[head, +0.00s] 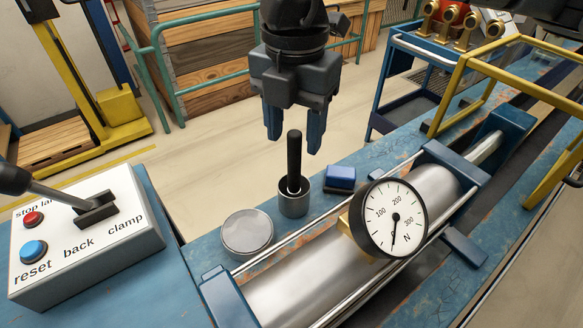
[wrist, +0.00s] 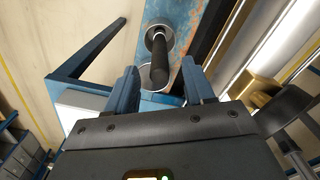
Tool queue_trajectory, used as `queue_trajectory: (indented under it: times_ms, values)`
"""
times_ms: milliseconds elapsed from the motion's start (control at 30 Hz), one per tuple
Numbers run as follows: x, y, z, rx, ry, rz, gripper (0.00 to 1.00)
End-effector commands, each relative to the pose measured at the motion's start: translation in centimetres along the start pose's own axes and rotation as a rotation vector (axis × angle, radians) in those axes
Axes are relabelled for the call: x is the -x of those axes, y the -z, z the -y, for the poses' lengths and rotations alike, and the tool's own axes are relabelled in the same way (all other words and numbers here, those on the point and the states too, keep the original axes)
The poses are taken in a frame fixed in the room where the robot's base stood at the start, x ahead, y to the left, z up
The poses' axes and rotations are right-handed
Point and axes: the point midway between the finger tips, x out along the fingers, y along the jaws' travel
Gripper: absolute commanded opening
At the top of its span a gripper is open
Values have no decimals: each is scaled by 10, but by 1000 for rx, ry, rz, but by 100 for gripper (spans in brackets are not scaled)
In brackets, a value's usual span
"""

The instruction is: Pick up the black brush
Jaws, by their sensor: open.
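The black brush (head: 294,158) stands upright in a small grey metal cup (head: 293,203) on the blue bench, its dark handle sticking up. My gripper (head: 296,142) is above the cup, pointing down, with its two blue fingers apart. The handle's top end shows near the fingertips in the head view; whether it is between them is hard to tell there. In the wrist view the brush (wrist: 159,62) shows beyond and between the open fingers (wrist: 160,82), with no visible contact. The brush's lower end is hidden in the cup.
A round grey lidded tin (head: 247,233) and a blue block (head: 340,178) stand beside the cup. A metal cylinder with a dial gauge (head: 396,217) lies in front to the right. A control box (head: 80,240) with a lever is at left.

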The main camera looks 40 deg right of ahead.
Motion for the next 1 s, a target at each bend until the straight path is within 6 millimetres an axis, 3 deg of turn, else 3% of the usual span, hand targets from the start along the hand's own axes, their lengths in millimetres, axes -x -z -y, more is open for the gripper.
queue_trajectory:
  times_ms: [300,567,1000]
  values:
    - [-37,-1,-1,0,0,-1,53]
    - [-39,-1,-1,0,-1,0,52]
    - [-39,-1,-1,0,-1,0,10]
